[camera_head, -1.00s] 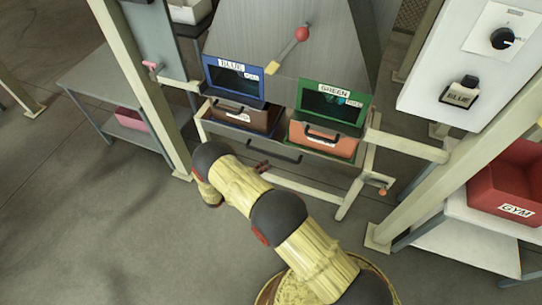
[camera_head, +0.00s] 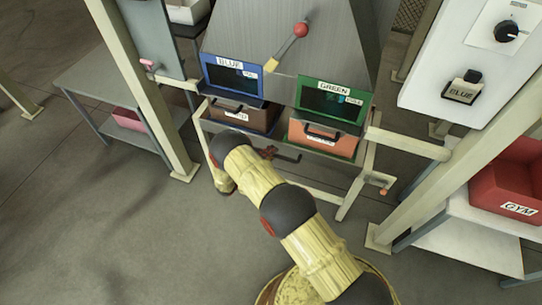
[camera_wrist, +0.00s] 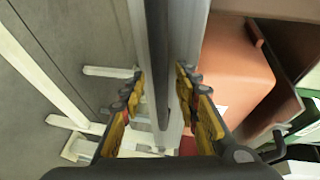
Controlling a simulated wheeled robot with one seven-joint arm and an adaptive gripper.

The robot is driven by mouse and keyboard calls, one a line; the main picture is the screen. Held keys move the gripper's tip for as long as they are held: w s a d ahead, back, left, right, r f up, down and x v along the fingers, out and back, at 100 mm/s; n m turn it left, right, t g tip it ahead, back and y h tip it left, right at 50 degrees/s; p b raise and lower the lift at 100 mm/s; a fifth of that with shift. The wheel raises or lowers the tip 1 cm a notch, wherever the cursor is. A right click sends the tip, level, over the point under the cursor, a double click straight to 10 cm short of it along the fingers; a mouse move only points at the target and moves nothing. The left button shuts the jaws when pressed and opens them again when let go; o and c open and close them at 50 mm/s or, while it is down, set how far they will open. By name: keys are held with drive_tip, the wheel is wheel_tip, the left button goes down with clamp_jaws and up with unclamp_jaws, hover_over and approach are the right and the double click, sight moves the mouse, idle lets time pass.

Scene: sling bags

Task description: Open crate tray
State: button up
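The crate tray is a pale frame (camera_head: 345,157) under the two crates, with a dark bar handle (camera_head: 287,158) on its front. In the head view my gripper (camera_head: 266,152) is at the left part of this handle, partly hidden by my arm. In the wrist view my gripper (camera_wrist: 160,105) is open, its yellow-padded fingers spread on both sides of a long dark bar (camera_wrist: 157,50), which looks like the handle. I see gaps beside the bar. A brown crate (camera_head: 255,119) and an orange crate (camera_head: 335,146) sit on the tray.
A blue-framed opening (camera_head: 232,90) and a green-framed opening (camera_head: 333,118) are above the crates. Pale posts (camera_head: 140,90) stand on either side. A red GYM bin (camera_head: 510,185) is on the right shelf. The floor in front is clear.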

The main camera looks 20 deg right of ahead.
drive_tip(key=shift+d, duration=0.15)
drive_tip(key=shift+c, duration=0.9)
clamp_jaws()
